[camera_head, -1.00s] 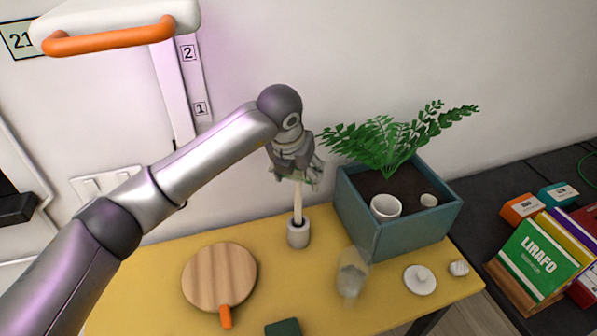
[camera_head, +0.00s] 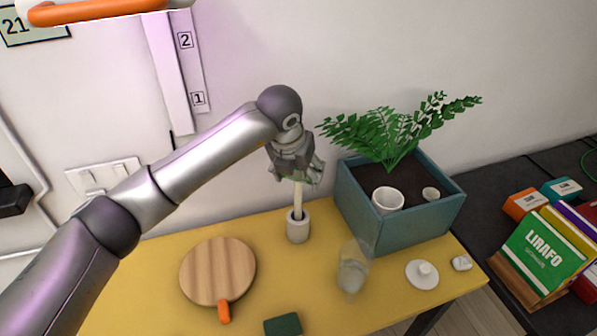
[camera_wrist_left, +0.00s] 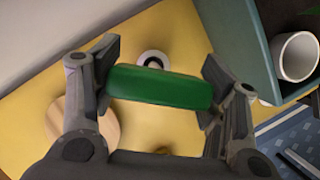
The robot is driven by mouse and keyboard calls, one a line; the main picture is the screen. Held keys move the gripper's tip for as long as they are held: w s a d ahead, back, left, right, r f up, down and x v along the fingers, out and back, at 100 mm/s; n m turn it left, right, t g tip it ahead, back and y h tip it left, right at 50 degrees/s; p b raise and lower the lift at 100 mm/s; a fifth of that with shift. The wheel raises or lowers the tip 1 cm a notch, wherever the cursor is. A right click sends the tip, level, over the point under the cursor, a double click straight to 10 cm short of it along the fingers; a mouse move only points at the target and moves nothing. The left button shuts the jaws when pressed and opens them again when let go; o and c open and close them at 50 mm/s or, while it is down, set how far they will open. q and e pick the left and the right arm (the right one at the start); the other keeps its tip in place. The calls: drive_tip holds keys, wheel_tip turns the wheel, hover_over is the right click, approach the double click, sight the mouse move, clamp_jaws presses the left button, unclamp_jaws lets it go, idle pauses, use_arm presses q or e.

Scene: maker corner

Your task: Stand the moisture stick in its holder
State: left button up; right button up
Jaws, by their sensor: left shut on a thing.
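My left gripper (camera_head: 297,174) is shut on the moisture stick (camera_head: 297,200), above the yellow table. The stick's green head (camera_wrist_left: 160,87) lies between the two fingers in the left wrist view. Its pale shaft points down, close to upright. The holder (camera_head: 298,230) is a small light grey cup with a dark hole, standing upright on the table directly below the gripper. The shaft's lower end shows at the holder's mouth; I cannot tell how deep it sits. In the wrist view the holder's rim (camera_wrist_left: 153,57) is partly hidden by the green head. My right gripper is not in view.
A blue-green planter (camera_head: 410,228) with a fern and small pots stands right of the holder. A clear glass (camera_head: 352,273), a white lid (camera_head: 422,274), a round wooden board (camera_head: 218,270) and a dark green block (camera_head: 283,325) lie nearer the front.

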use_arm(q)
drive_tip(key=shift+f+b, duration=1.45)
drive_tip(key=shift+f, duration=0.3)
drive_tip(key=o, duration=1.1)
drive_tip(key=shift+o, duration=0.9)
drive_tip(key=shift+r, duration=0.1)
drive_tip(key=shift+r+p, duration=1.75)
drive_tip(key=shift+r, duration=2.7)
drive_tip(key=shift+f, duration=0.1)
